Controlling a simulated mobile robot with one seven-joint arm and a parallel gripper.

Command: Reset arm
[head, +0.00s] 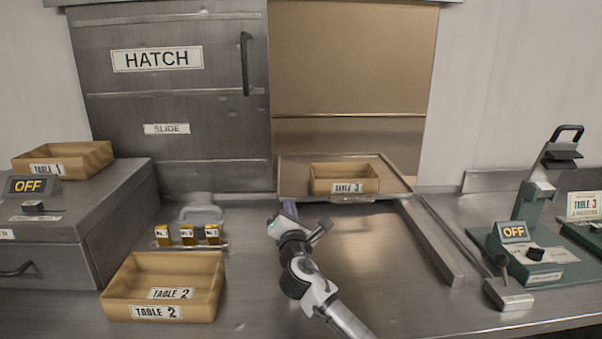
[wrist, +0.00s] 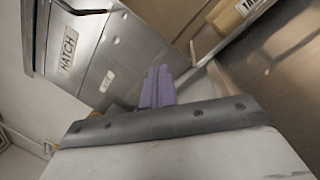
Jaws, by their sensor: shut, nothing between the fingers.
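My gripper (head: 289,208) is over the steel counter in the middle of the head view, just in front of the raised tray. In the wrist view its purple fingers (wrist: 157,88) are together and hold nothing. My arm reaches up to it from the bottom of the head view.
The Table 3 box (head: 345,178) sits on a tray (head: 295,172) at the back. The Table 2 box (head: 115,284) is at front left, near three small yellow blocks (head: 187,235). A green press (head: 525,220) is right.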

